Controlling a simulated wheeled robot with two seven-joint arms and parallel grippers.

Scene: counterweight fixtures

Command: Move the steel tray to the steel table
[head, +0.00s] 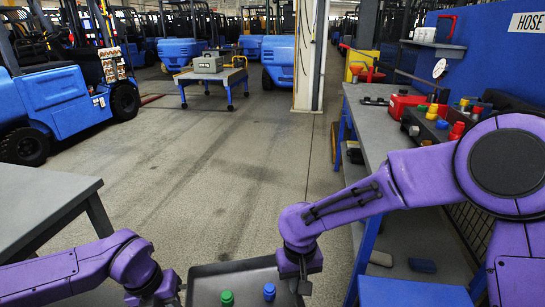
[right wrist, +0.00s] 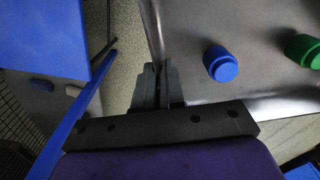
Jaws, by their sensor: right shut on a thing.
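The steel tray (head: 236,267), dark grey with a raised rim, shows at the bottom of the head view, cut off by the frame edge. A green cap (head: 227,298) and a blue cap (head: 269,292) are in it. My right gripper (head: 300,284) is at the tray's right side. In the right wrist view its fingers (right wrist: 158,88) are shut on the tray's rim, beside the blue cap (right wrist: 220,64). My left gripper (head: 160,297) is by the tray's left side; its fingertips are cut off. A grey-topped table (head: 40,205) stands at the left; I cannot tell whether it is the steel table.
A workbench (head: 375,125) with coloured caps and a red box (head: 403,104) runs along the right. A blue-legged cart (head: 212,75) stands farther back, near a pillar (head: 308,60) and blue forklifts (head: 65,105). The floor (head: 230,170) between is clear.

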